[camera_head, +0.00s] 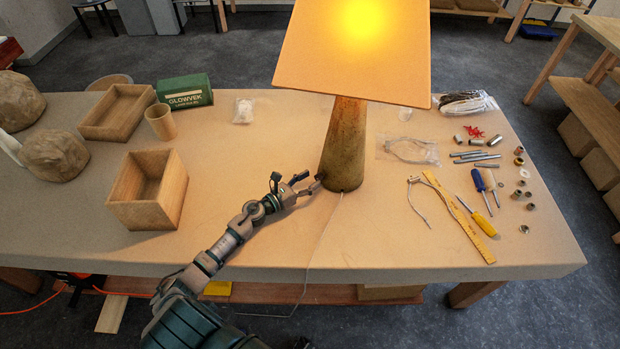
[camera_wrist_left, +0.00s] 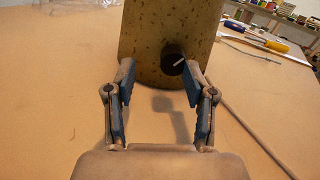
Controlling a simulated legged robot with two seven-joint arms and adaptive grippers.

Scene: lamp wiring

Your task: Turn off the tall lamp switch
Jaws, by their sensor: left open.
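The tall lamp stands on the table, with a lit orange shade (camera_head: 350,50) and a tapered, speckled base (camera_head: 344,145). In the left wrist view the base (camera_wrist_left: 150,40) fills the top middle. A round black switch knob (camera_wrist_left: 173,64) with a pale line sits low on the base. My left gripper (camera_head: 305,183) is at the foot of the base, on its left side. In the left wrist view the open fingers (camera_wrist_left: 158,90) are spread, with the knob between their tips, nearer the right finger. I cannot tell whether that finger touches it. My right gripper is not in view.
The lamp's cord (camera_head: 322,232) runs from the base over the table's front edge. Wooden boxes (camera_head: 148,190) and a cup (camera_head: 160,121) stand at left. A yellow ruler (camera_head: 458,215), screwdrivers (camera_head: 482,190) and small metal parts lie at right.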

